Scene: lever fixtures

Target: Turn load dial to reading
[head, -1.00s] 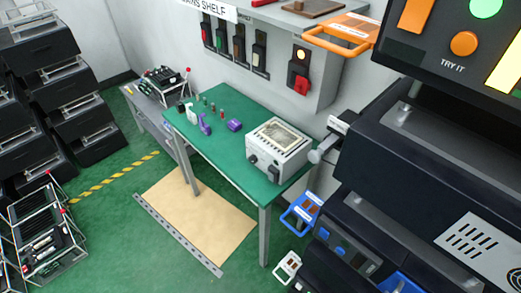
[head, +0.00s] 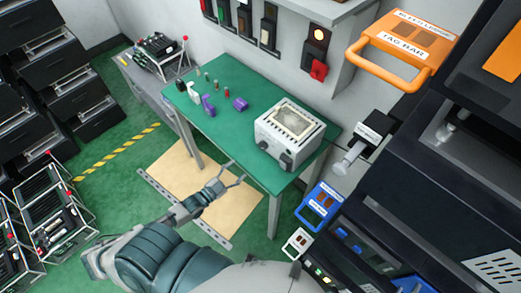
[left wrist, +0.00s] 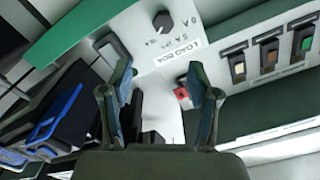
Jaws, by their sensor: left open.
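A light grey box (head: 289,135) with dark knobs on its front stands on the right end of the green table. In the left wrist view a black dial (left wrist: 162,20) sits on a pale panel labelled LOAD BOX (left wrist: 178,52). Its pointer and small marks are too blurred to read. My left gripper (head: 234,176) is open and empty, in front of the table's near edge and apart from the box, to its lower left. In the left wrist view its two fingers (left wrist: 160,82) stand spread, below the dial in the picture. My right gripper is not in view.
Small coloured parts (head: 209,104) stand on the left of the green table (head: 235,130). Switches (head: 268,32) line the wall behind. Racks (head: 50,215) stand at the left.

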